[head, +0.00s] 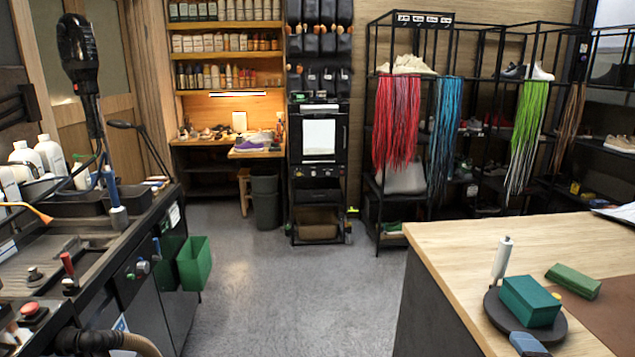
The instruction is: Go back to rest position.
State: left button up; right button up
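Neither of my grippers shows in the head view, and no part of my arms can be made out for sure. The task names no object. On the wooden table (450,245) at the right, a green box-shaped block (530,300) sits on a dark round disc (495,312). A white-handled upright tool (502,258) stands at the disc's back left. A second green block (573,281) lies behind to the right. A blue-grey item (528,345) is partly cut off at the bottom edge.
A dark workbench (110,260) with bottles and a red button (32,312) stands left. A black device (78,50) hangs above it. A green bin (195,263) is beside it. Racks with coloured laces (397,120) stand at the back. The grey floor (290,285) between is clear.

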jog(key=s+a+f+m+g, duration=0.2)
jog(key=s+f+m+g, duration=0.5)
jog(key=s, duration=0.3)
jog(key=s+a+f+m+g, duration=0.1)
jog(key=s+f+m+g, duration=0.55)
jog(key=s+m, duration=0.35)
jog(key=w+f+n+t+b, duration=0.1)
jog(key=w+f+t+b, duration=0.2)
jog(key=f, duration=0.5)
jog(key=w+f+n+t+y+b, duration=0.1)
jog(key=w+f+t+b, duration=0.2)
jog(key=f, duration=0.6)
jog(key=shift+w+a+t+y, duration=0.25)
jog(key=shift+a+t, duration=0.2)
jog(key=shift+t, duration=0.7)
